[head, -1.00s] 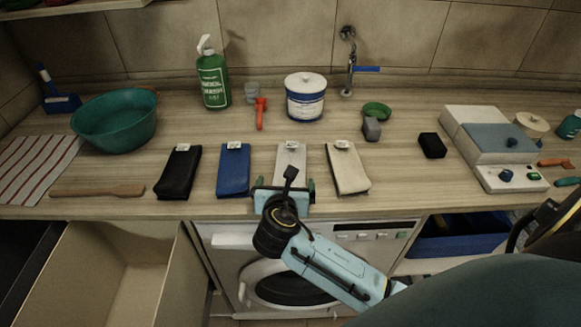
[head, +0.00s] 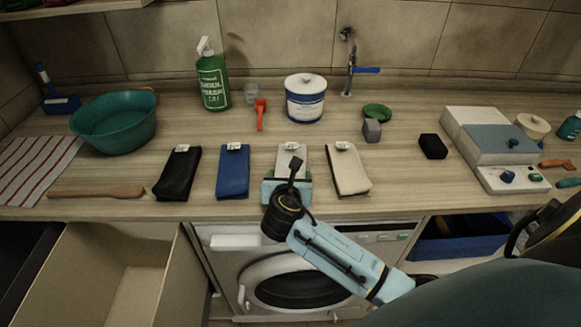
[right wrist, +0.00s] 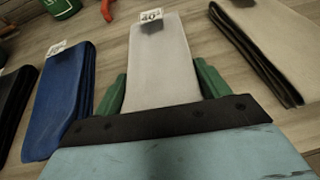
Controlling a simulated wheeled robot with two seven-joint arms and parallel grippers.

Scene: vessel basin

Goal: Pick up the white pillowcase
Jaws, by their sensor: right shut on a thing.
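The white pillowcase (head: 291,157) is a folded, pale grey-white cloth with a small tag on its far end, lying on the counter third from the left in a row of folded cloths. My right gripper (head: 287,178) is over its near end, hiding that part in the head view. In the right wrist view, the white pillowcase (right wrist: 160,62) lies between the two green fingers (right wrist: 163,88), which are shut on its sides. It still lies along the counter. My left gripper is not in view.
A blue cloth (head: 233,173) and a black cloth (head: 178,174) lie to the left, a cream cloth (head: 348,171) close on the right. A green basin (head: 115,122), a green bottle (head: 213,80) and a white tub (head: 305,98) stand farther back. An open drawer (head: 60,265) is below left.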

